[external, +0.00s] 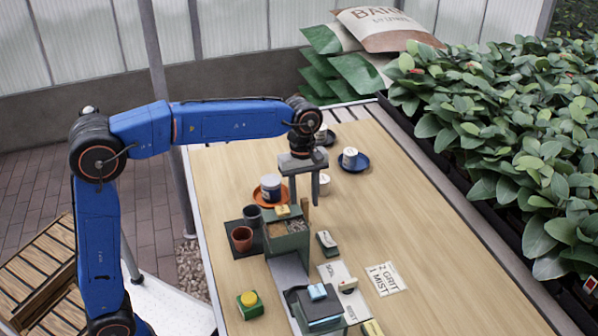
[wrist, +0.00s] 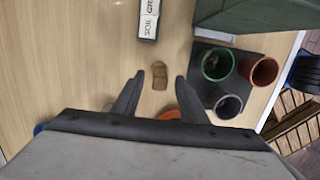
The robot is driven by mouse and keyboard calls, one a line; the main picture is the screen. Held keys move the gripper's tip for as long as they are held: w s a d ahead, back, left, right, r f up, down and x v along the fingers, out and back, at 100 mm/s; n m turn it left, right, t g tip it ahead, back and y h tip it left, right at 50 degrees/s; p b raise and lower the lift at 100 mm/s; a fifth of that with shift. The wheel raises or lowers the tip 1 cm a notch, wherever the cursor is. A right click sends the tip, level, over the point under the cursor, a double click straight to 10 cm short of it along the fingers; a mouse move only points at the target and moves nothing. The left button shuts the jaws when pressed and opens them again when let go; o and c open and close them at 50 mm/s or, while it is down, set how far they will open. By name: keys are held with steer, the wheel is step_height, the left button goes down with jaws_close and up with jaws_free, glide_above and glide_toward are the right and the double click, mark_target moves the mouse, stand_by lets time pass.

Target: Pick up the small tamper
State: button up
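A small brown wooden piece, which looks like the small tamper (wrist: 160,75), stands on the table in the wrist view. In the external view its brown upright part (external: 304,203) shows below my gripper, beside the green box. My gripper (external: 304,199) points down with its two fingers apart. In the wrist view the tamper lies just ahead of and between the fingertips (wrist: 159,82), with a gap on both sides. I cannot tell from these views how far the fingertips are above it.
A green box (external: 289,246) with filled compartments stands close by. A dark tray holds several pots, including a terracotta one (wrist: 264,70). An orange saucer (wrist: 172,114) is partly hidden by my gripper. A small labelled block (wrist: 149,20) lies nearby.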

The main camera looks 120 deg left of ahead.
mark_target(305, 213)
steer(key=shift+w+d+f, duration=0.1)
steer(key=shift+w+f, duration=0.05)
steer(key=shift+f, duration=1.2)
steer(key=shift+w+d+f, duration=0.1)
steer(key=shift+f, duration=1.25)
jaws_close()
